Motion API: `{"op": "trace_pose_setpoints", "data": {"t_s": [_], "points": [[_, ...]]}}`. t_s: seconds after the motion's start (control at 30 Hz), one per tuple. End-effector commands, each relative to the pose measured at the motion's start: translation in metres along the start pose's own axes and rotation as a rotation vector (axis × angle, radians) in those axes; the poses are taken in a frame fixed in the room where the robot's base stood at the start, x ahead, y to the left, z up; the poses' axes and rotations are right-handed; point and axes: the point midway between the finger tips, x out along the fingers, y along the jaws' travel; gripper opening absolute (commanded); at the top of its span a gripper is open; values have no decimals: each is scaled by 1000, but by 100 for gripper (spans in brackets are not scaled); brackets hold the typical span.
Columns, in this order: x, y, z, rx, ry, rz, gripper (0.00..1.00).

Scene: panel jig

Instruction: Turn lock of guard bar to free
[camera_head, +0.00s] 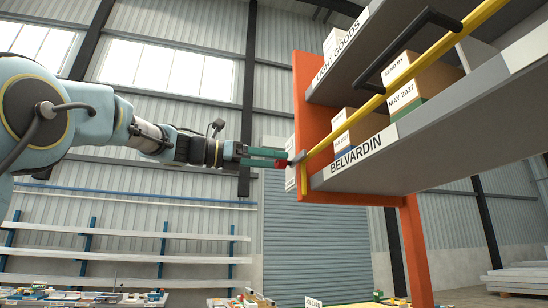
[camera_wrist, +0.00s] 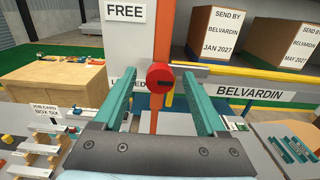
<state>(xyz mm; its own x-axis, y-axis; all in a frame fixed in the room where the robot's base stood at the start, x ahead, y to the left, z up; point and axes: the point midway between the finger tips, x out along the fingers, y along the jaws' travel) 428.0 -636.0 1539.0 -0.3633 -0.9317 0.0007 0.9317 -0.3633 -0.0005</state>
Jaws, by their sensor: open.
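The red round lock knob (camera_wrist: 160,77) sits on the orange post (camera_wrist: 162,40) at the left end of the shelf. A short dark mark lies roughly level on its face. The FREE label (camera_wrist: 125,11) is above left of it; the LOCKED label (camera_wrist: 117,82) is left of it, partly hidden by my finger. The yellow guard bar (camera_head: 428,58) slopes along the shelf front, down to the lock end. My gripper (camera_wrist: 156,82) is open, with one finger either side of the knob in the wrist view. In the head view the red knob (camera_head: 283,163) is at the fingertips; contact is unclear.
Boxes (camera_head: 421,85) stand on the grey shelf (camera_head: 450,118) marked BELVARDIN, behind the bar. A black handle (camera_head: 405,42) stands out from the bar. A wooden table (camera_wrist: 50,88) with small parts is at left in the wrist view.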

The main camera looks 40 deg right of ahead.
Motion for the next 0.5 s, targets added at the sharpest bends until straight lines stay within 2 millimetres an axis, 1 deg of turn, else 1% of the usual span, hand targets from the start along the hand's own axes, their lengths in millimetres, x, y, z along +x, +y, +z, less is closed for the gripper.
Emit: {"op": "trace_pose_setpoints", "data": {"t_s": [0.1,0.37,0.4,0.5], "points": [[6,0,0,0,1,-1,74],[7,0,-1,0,1,0,74],[7,0,-1,0,1,0,72],[7,0,-1,0,1,0,60]]}}
